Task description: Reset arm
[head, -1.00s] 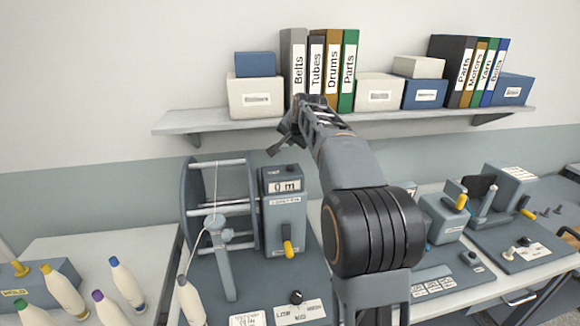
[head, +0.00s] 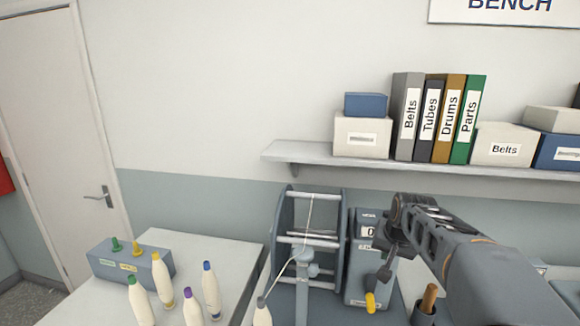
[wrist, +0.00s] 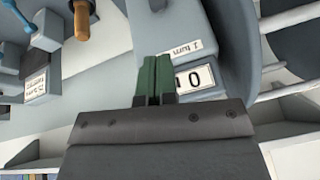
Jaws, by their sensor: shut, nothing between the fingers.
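My gripper (head: 387,274) is in front of the counter box (head: 361,262) in the head view, with my arm reaching in from the lower right. In the wrist view the green fingers (wrist: 155,80) are together and empty. They lie in front of the same counter box, beside its number window (wrist: 194,78). I cannot tell the gap between the fingers and the box.
A reel frame (head: 290,232) stands left of the counter box. Several bobbins, one a blue-topped bobbin (head: 211,290), stand on the left table (head: 225,250). A shelf (head: 300,153) with binders and boxes hangs above. A door (head: 60,130) is at far left.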

